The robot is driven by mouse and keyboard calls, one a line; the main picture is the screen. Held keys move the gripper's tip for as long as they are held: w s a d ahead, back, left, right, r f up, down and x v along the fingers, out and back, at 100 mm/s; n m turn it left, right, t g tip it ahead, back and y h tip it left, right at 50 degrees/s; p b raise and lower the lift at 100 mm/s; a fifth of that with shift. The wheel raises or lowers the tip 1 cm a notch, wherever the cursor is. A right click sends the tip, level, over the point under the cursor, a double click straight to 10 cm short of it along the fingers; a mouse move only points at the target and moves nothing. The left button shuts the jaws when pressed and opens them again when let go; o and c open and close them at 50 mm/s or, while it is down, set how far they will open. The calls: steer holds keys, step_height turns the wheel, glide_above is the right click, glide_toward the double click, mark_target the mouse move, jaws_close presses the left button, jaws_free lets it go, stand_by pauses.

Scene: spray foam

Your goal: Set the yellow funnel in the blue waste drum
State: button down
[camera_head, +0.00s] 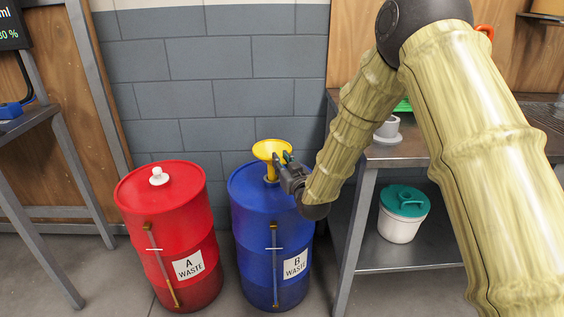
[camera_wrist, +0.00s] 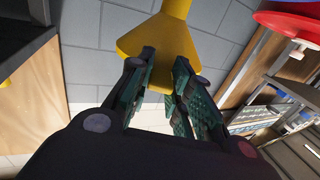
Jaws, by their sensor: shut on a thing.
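The yellow funnel (camera_head: 271,149) is upright, wide mouth up, above the top of the blue waste drum (camera_head: 258,225) marked B. Its stem points down at the drum's lid, close to a small fitting there. I cannot tell whether the stem tip is inside the opening. My gripper (camera_head: 281,160) comes in from the right and is shut on the funnel's side. In the wrist view, the funnel (camera_wrist: 160,38) shows at the top centre between the dark green fingers (camera_wrist: 163,62).
A red drum (camera_head: 165,235) marked A, with a white knob on its lid, stands left of the blue drum. A metal workbench (camera_head: 400,152) is close on the right. A white bucket with a teal lid (camera_head: 403,213) is on its lower shelf. A grey block wall stands behind.

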steer(key=shift+f+b, duration=1.55)
steer(key=shift+f, duration=1.8)
stand_by(1.2)
steer(key=c, duration=1.2)
jaws_free()
steer(key=shift+s, duration=0.2)
steer(key=shift+p+v, duration=0.4)
steer(key=shift+v, duration=1.75)
steer(key=shift+s+d, duration=0.1)
steer(key=shift+s, duration=0.1)
